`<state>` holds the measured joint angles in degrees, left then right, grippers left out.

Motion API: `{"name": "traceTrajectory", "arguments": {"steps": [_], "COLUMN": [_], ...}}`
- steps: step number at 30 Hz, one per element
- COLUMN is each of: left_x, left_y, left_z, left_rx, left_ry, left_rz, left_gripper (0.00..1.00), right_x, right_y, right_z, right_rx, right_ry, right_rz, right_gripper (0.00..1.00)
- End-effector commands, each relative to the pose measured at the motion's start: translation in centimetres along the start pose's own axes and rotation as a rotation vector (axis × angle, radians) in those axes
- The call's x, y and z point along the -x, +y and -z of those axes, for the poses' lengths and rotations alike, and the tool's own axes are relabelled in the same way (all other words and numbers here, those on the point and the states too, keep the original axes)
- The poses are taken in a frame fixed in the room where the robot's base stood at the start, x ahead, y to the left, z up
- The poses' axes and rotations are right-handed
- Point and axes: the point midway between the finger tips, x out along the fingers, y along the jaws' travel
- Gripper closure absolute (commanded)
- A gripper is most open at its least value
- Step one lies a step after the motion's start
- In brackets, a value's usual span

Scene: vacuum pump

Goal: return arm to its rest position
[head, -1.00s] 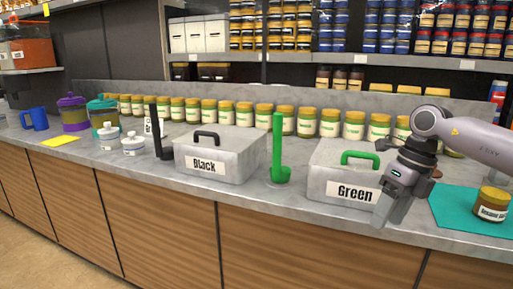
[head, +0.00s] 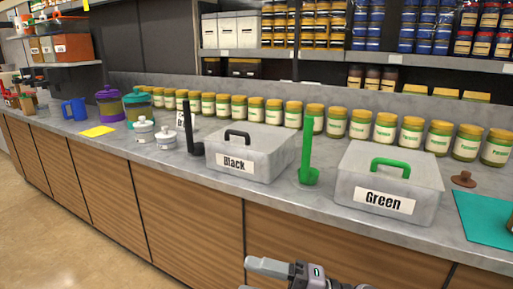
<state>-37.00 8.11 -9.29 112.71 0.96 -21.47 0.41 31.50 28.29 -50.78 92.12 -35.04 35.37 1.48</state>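My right gripper (head: 243,274) is low at the bottom edge of the head view, in front of the counter's wooden cabinet doors. Its fingers point left. One finger shows clearly, and only the tip of the other shows at the frame edge, with a gap between them. Nothing shows between the fingers. The rest of my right arm is cut off by the bottom edge. My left gripper is not in view.
On the counter (head: 420,235) stand a grey Green box (head: 430,180), a grey Black box (head: 270,160), a green upright tool (head: 306,150) and a black one (head: 194,125). A teal mat (head: 485,220) and brown knob-like piece (head: 463,179) lie right. Floor is free at lower left.

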Motion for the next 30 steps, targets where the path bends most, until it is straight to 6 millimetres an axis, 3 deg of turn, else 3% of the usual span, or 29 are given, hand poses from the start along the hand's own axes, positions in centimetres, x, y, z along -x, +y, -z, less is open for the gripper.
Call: {"name": "traceTrajectory", "arguments": {"steps": [8,17,24,30], "left_x": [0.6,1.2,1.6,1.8], "left_y": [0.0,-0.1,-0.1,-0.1], "left_z": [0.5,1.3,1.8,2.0], "left_rx": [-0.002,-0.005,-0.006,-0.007], "left_ry": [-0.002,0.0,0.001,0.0], "left_rz": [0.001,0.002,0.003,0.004], "left_gripper": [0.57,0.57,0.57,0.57], "right_x": [3.0,11.4,20.0,24.9], "right_y": [-1.7,-8.3,-15.8,-19.9], "right_z": [-1.5,-2.1,1.6,5.7], "right_rx": [-0.393,-0.834,-1.176,-1.357], "right_ry": [-0.356,-0.802,-1.171,-1.377], "right_rz": [-0.266,-0.436,-0.497,-0.507], "right_gripper": [0.43,0.43,0.43,0.43]}}
